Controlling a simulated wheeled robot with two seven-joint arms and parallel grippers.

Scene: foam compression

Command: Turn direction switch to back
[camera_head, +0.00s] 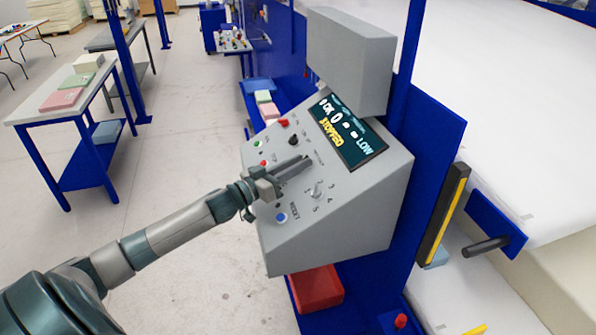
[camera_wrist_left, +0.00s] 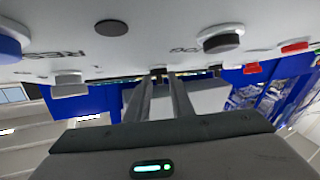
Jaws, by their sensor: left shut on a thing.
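The grey sloped control panel (camera_head: 370,195) fills the middle of the head view. My left gripper (camera_head: 306,161) reaches over it from the left, its two fingers low over the panel face. The fingers (camera_wrist_left: 165,76) are close together, shut on a small dark piece at their tips, which seems to be the direction switch. The switch is almost fully hidden by the fingers, so I cannot tell its position. A small label shows just beyond the fingertips. The display (camera_head: 347,130) reads STOPPED and LOW. My right gripper is in neither view.
Near my fingers are a black knob (camera_head: 293,140), a numbered selector (camera_head: 316,191), a red button (camera_head: 283,122) and a blue reset button (camera_head: 282,217). A grey box (camera_head: 350,60) overhangs the display. A red bin (camera_head: 318,288) is below.

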